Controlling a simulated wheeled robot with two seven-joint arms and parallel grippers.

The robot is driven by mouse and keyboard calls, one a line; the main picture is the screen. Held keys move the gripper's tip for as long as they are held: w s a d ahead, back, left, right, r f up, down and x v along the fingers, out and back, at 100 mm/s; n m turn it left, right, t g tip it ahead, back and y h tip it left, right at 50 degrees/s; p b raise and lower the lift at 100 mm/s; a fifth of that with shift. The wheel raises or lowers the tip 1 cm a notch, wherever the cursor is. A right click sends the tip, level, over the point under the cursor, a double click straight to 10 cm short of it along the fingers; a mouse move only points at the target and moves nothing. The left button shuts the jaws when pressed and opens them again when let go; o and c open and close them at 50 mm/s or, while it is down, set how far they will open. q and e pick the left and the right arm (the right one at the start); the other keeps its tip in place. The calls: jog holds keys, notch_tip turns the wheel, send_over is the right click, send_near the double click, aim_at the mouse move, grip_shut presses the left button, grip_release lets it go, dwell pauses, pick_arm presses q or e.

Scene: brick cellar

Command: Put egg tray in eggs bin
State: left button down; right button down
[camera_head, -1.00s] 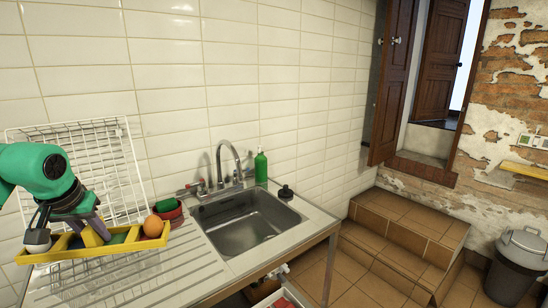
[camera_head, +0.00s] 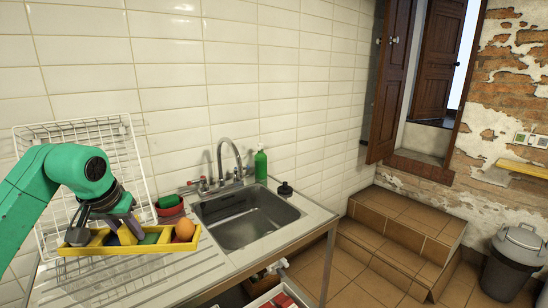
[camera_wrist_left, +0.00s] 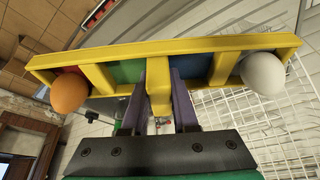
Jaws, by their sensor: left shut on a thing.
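The yellow egg tray (camera_head: 135,249) is at the left of the counter in the head view, and its rim spans the left wrist view (camera_wrist_left: 200,45). An orange egg (camera_head: 184,229) is at its right end and a white egg (camera_head: 76,237) at its left end. Red, green and blue show in compartments between them. My left gripper (camera_wrist_left: 158,95) is shut on a divider in the tray's middle, one purple finger on each side. Whether the tray clears the counter is hard to tell. My right gripper is not in view. I cannot identify the eggs bin.
A sink (camera_head: 246,220) with a faucet is right of the tray. A white container (camera_head: 268,299) with red contents is below the counter. A grey trash can (camera_head: 513,265) stands far right.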

pick_arm(q)
jog(key=w+d+m+h, duration=0.2)
jog(key=d+m, duration=0.2)
jog(key=d, duration=1.2)
jog(key=s+d+f, duration=0.7)
jog(key=d+f, duration=0.2)
jog(key=f, duration=0.3)
jog(key=s+d+f, duration=0.3)
jog(key=s+d, duration=0.2)
jog(key=s, duration=0.2)
jog(key=s+d+f, duration=0.2)
jog(key=s+d, duration=0.3)
jog(key=s, duration=0.2)
jog(key=w+a+f+n, duration=0.1)
jog(key=a+f, duration=0.2)
jog(key=a, duration=0.6)
jog(key=w+a+f+n+y, duration=0.1)
jog(key=a+f, duration=0.2)
jog(key=a, duration=0.7)
jog(key=shift+w+a+f+n, duration=0.15)
jog(key=shift+w+a+n, duration=0.1)
jog(key=shift+w+n, duration=0.05)
jog(key=shift+w, duration=0.1)
